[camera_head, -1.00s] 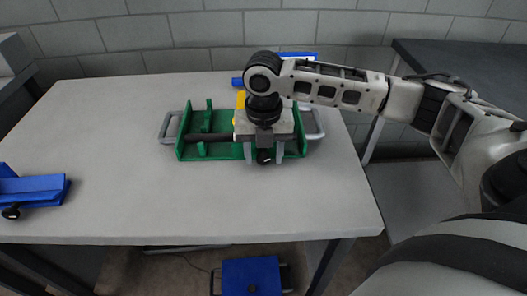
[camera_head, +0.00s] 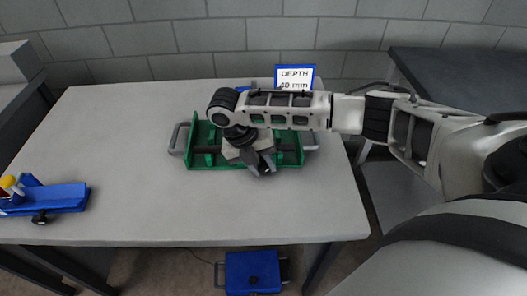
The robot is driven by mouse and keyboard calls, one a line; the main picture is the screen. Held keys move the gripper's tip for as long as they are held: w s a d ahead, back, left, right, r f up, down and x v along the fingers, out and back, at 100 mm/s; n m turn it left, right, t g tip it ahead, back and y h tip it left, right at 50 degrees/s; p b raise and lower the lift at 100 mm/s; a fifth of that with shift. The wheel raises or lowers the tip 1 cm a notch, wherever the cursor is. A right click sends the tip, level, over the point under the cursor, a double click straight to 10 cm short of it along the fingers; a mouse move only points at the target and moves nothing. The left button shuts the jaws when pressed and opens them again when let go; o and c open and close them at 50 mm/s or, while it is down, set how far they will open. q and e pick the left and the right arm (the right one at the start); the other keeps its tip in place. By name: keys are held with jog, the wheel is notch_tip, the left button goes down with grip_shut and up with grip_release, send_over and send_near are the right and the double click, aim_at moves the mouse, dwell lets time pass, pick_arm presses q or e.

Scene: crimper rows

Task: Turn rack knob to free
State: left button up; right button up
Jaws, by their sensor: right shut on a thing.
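A green rack (camera_head: 194,133) with grey side handles stands at the back right of the pale table. A dark bar runs along it. My right gripper (camera_head: 260,165) is over the front of the green rack, pointing down and turned at an angle. Its fingers are shut on the small black rack knob (camera_head: 267,169) at the rack's front edge, which they partly cover. My left gripper is not in view.
A blue rack (camera_head: 65,196) with a black knob and a yellow-topped piece sits at the table's left edge. A "DEPTH 40 mm" sign (camera_head: 295,78) stands behind the green rack. Another blue item (camera_head: 252,270) is below the front edge. The middle of the table (camera_head: 200,205) is clear.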

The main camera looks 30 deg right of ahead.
jog(key=shift+w+a+g+h+p, duration=0.1)
jog(key=shift+g+h+p, duration=0.25)
jog(key=shift+h, duration=0.2)
jog(key=shift+w+a+g+h+p, duration=0.1)
jog(key=shift+g+h+p, duration=0.1)
jog(key=shift+g+h, duration=0.25)
jog(key=shift+h, duration=0.3)
jog(key=o, duration=1)
jog(key=shift+c, duration=0.2)
